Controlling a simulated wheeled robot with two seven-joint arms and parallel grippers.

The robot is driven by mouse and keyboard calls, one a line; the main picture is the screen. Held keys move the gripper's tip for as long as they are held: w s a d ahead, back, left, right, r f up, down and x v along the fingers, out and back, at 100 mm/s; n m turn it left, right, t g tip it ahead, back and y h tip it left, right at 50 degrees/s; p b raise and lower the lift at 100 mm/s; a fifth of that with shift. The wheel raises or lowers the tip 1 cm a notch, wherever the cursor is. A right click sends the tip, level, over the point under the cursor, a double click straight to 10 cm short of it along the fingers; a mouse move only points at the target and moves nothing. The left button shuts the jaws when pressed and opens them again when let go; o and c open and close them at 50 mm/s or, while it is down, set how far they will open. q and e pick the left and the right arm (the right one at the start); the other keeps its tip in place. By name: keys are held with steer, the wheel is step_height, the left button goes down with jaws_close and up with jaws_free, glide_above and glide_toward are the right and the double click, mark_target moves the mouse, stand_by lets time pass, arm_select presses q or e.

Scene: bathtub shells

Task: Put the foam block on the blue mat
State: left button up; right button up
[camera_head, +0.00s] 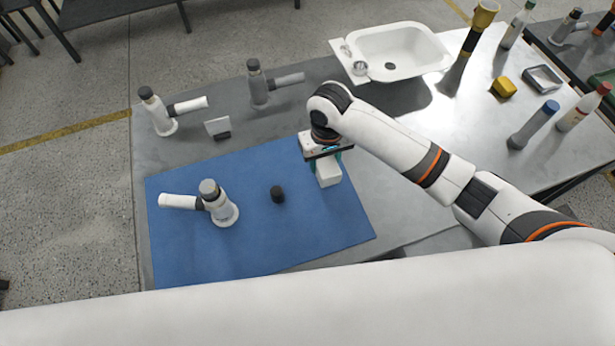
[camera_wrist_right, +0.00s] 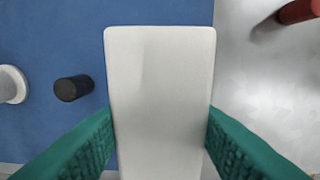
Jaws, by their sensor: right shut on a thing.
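The foam block is a white box (camera_head: 329,174) at the right part of the blue mat (camera_head: 300,242) in the head view. My right gripper (camera_head: 325,158) is shut on it, coming down from above. In the right wrist view the block (camera_wrist_right: 160,75) fills the middle between the two green fingers, which press on its sides. There the mat (camera_wrist_right: 60,30) shows left of the block and bare grey table shows right of it. I cannot tell whether the block touches the mat. My left gripper is not in view.
On the mat are a small black cylinder (camera_head: 277,195) and a white-grey pipe fitting (camera_head: 219,206). More fittings (camera_head: 159,113) stand behind it at the left. A white bathtub shell (camera_head: 392,53) is at the back. A red object (camera_wrist_right: 299,10) shows in the wrist view.

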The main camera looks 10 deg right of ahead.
mark_target(323, 159)
step_height(323, 159, down, 4)
steer(key=shift+a+f, duration=0.15)
steer(key=shift+f+p, duration=0.35)
steer(key=shift+f, duration=1.65)
steer(key=o, duration=1)
steer(key=shift+f, duration=0.15)
steer(key=shift+c, duration=0.2)
step_height(323, 159, up, 12)
steer(key=shift+r+b, duration=0.2)
steer(key=shift+b, duration=0.2)
